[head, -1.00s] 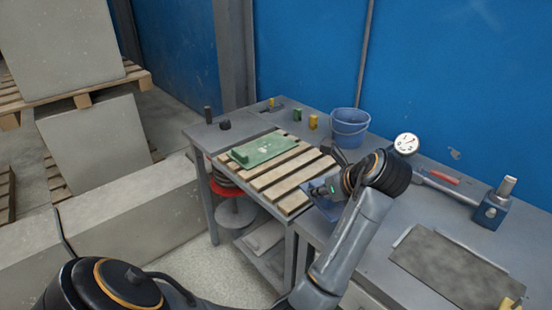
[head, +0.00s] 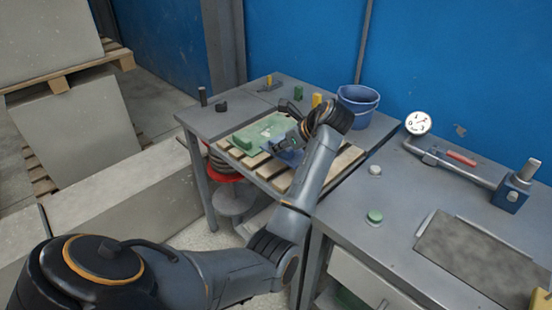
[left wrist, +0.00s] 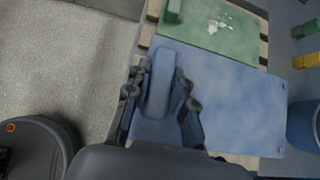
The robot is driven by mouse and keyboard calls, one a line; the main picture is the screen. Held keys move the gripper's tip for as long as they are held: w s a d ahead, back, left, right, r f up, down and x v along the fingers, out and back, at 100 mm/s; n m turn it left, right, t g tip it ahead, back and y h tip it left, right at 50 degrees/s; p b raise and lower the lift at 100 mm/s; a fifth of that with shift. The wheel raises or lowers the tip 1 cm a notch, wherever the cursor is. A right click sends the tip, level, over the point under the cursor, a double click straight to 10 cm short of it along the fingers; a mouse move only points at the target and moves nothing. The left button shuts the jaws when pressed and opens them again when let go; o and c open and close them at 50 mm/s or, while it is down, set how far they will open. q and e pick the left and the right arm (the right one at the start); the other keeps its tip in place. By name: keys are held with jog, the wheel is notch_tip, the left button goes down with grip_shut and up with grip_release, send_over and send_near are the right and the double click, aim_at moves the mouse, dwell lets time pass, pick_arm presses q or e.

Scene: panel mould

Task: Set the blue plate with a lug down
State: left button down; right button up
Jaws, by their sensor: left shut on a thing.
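The blue plate (head: 291,157) is mostly hidden behind my left gripper and arm in the head view. The left wrist view shows its broad, mottled blue face (left wrist: 235,105) with a raised blue lug (left wrist: 160,82) at its left end. My left gripper (head: 296,142) is shut on this lug, with one finger on each side of it in the left wrist view (left wrist: 160,100). The plate is over the slatted wooden rack (head: 348,157), close beside the green plate. I cannot tell whether it touches the slats. My right gripper is not in view.
The green plate (head: 262,130), with its own lug, lies on the rack; it also shows in the left wrist view (left wrist: 215,28). A blue bucket (head: 357,104) stands behind. Green and yellow blocks stand near the back. A dial gauge (head: 418,123) is on the right bench.

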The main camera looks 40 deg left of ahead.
pick_arm(q)
jog(key=x, duration=0.4)
jog(key=shift+w+d+f, duration=0.1)
jog(key=shift+w+f, duration=0.2)
jog(key=shift+w, duration=0.1)
jog(key=f, duration=0.3)
jog(key=shift+w+a+f, duration=0.1)
jog(key=shift+a, duration=0.15)
jog(key=shift+f, duration=0.25)
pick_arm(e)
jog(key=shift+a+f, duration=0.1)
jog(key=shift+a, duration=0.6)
pick_arm(q)
jog(key=c, duration=1.1)
grip_release()
jog(key=shift+f, duration=0.1)
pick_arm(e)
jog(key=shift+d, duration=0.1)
pick_arm(q)
jog(key=v, duration=1.2)
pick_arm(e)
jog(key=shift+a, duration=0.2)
